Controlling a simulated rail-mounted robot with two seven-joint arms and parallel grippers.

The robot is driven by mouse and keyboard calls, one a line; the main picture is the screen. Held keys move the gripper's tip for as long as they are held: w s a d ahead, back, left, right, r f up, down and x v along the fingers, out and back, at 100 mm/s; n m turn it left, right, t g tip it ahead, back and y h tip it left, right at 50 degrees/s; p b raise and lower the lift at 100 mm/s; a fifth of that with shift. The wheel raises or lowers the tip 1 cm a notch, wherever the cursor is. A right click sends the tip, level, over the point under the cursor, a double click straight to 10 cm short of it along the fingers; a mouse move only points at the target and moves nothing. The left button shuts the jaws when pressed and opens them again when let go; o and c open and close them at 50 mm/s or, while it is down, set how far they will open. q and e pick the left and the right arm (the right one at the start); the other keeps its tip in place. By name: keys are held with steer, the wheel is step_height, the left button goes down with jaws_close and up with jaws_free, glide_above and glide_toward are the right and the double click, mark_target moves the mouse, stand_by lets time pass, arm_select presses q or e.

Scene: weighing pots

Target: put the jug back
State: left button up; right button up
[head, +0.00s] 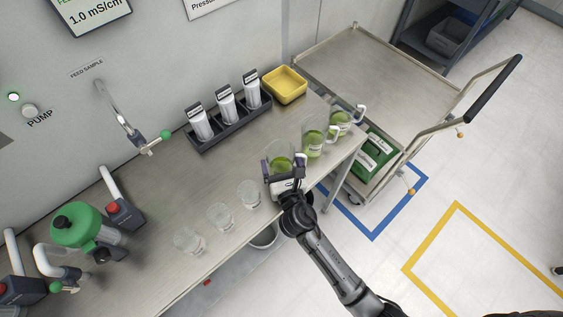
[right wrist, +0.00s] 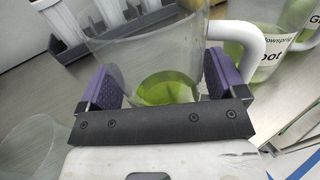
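Three clear jugs with green liquid are at the right end of the bench. The nearest jug (head: 279,151) is between the fingers of my right gripper (head: 283,166). In the right wrist view the purple pads of my right gripper (right wrist: 163,88) lie against both sides of this jug (right wrist: 150,50), and its white handle points right. The jug looks upright; I cannot tell whether its base touches the bench. The middle jug (head: 313,141) and the far jug (head: 341,120) stand beyond it, both labelled. My left gripper is not in view.
Several clear beakers, one of them here (head: 249,194), line the bench's (head: 175,195) front edge. A dark rack (head: 232,125) of white containers and a yellow tray (head: 285,86) stand behind. A tap (head: 128,130) and green-topped vessel (head: 78,226) are left. A cart (head: 375,70) stands right.

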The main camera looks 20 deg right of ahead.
steer(key=shift+o, duration=0.7)
steer(key=shift+s+r, duration=0.1)
steer(key=shift+r, duration=0.1)
steer(key=s+a, duration=0.1)
steer(key=s, duration=1)
steer(key=shift+s+a+p, duration=0.3)
steer(key=shift+s, duration=0.05)
